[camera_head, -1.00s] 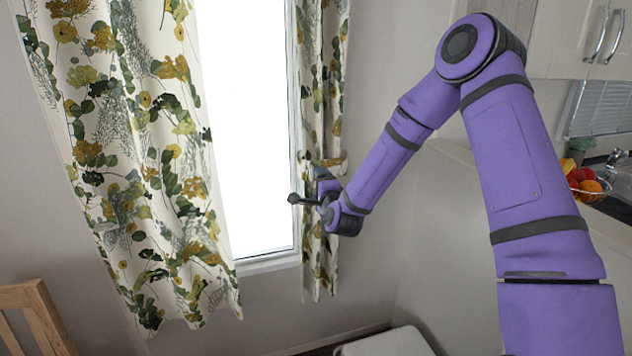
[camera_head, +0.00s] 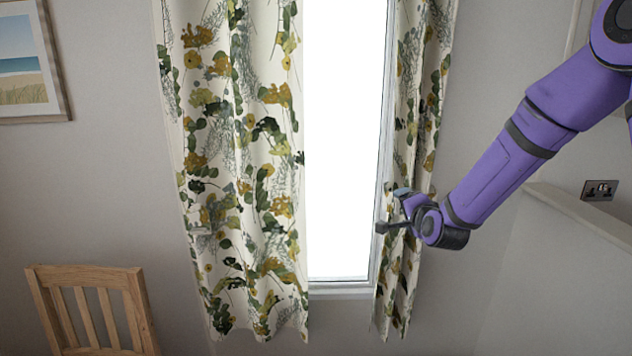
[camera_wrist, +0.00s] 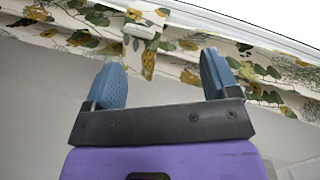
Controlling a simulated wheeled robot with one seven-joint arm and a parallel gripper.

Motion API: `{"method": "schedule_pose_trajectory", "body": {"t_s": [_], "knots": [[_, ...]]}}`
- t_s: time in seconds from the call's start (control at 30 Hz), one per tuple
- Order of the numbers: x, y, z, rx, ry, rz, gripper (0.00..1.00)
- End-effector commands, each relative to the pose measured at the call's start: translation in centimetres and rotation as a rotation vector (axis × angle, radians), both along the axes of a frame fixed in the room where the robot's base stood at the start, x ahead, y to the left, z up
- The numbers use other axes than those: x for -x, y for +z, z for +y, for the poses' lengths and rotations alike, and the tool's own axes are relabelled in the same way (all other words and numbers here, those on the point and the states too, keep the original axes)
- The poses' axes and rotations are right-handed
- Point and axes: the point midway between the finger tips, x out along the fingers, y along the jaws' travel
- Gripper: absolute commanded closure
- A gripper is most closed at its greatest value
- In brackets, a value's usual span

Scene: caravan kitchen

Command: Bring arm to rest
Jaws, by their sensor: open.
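My purple arm (camera_head: 510,160) reaches in from the right in the head view. My gripper (camera_head: 390,208) is at its end, in front of the right curtain (camera_head: 413,130) beside the window. In the wrist view my gripper (camera_wrist: 162,75) shows two blue finger pads set wide apart, with nothing held between them. Flowered curtain cloth shows beyond the fingers, with a pale piece (camera_wrist: 140,32) of unclear kind in front of it. I cannot tell whether the gripper touches the curtain.
The left curtain (camera_head: 240,180) hangs beside the bright window (camera_head: 345,140). A wooden chair (camera_head: 95,310) stands at lower left, below a framed beach picture (camera_head: 28,60).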

Motion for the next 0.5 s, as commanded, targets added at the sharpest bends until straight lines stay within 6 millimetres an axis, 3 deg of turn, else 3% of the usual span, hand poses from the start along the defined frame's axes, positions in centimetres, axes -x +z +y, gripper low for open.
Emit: {"method": "schedule_pose_trajectory", "body": {"t_s": [0.03, 0.27, 0.5], "knots": [[0.8, 1.3, 0.2, 0.059, 0.022, 0.019, 0.19], [4.9, 5.1, -0.1, 0.316, 0.107, 0.144, 0.19], [10.7, 8.8, -1.0, 0.55, 0.19, 0.274, 0.19]]}}
